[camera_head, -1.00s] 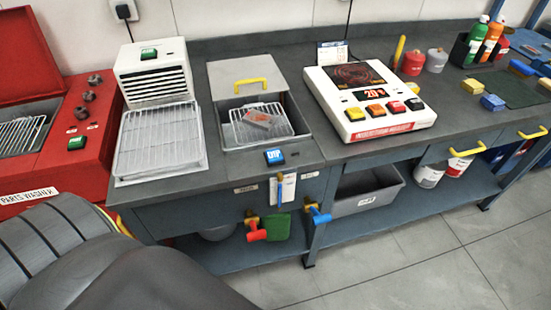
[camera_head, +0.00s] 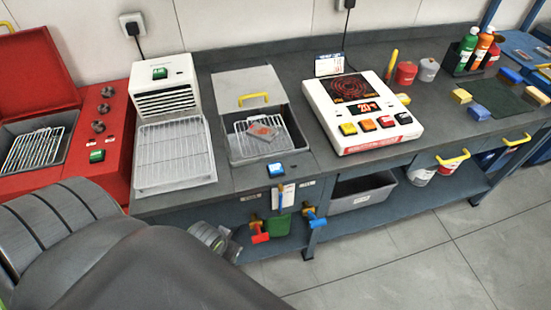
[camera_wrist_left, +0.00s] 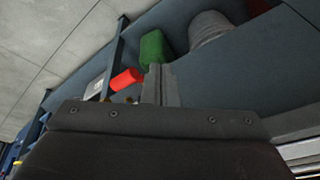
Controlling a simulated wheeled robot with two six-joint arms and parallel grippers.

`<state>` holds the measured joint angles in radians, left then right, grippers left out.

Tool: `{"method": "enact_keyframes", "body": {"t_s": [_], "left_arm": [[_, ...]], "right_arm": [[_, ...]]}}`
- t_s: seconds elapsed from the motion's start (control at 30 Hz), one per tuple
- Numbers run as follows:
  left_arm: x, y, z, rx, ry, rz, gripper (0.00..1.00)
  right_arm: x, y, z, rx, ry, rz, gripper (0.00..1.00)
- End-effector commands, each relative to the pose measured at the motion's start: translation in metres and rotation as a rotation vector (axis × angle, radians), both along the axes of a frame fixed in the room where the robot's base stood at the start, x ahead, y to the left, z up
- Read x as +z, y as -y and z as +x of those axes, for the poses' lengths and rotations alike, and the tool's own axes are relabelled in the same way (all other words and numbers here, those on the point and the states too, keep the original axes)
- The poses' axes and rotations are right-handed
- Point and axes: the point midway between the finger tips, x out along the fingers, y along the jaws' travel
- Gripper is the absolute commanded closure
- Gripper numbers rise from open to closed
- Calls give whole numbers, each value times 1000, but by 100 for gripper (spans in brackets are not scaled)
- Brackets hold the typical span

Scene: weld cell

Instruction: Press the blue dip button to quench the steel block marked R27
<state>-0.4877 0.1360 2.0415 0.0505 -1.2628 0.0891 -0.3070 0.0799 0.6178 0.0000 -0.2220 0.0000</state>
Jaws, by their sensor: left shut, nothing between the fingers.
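A grey block (camera_head: 262,131) with a reddish mark lies on the wire rack inside the tank. Its marking is too small to read. The tank's lid with its yellow handle (camera_head: 253,97) is tilted back. My left gripper (camera_head: 232,249) is low in front of the bench, below and left of the button and apart from it. In the left wrist view its fingers (camera_wrist_left: 158,84) are together and empty. My right gripper is not in view.
Red and blue valve handles (camera_head: 260,232) stick out below the tank, by a green item (camera_head: 279,227). A wire tray (camera_head: 175,155) lies left of the tank. A white hotplate (camera_head: 360,110) stands to the right. Floor in front is clear.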

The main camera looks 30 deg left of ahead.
Motion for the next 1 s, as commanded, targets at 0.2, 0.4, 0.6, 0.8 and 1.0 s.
{"method": "enact_keyframes", "body": {"t_s": [0.2,0.4,0.6,0.8,1.0], "left_arm": [[91,11,44,190,110,-188,100],[114,16,89,413,149,-409,100],[130,14,137,666,145,-635,100],[151,3,188,948,108,-861,100],[175,-12,230,1205,53,-1054,100]], "right_arm": [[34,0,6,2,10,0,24],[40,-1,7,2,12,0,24],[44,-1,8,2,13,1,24],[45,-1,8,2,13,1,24],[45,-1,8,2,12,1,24]]}}
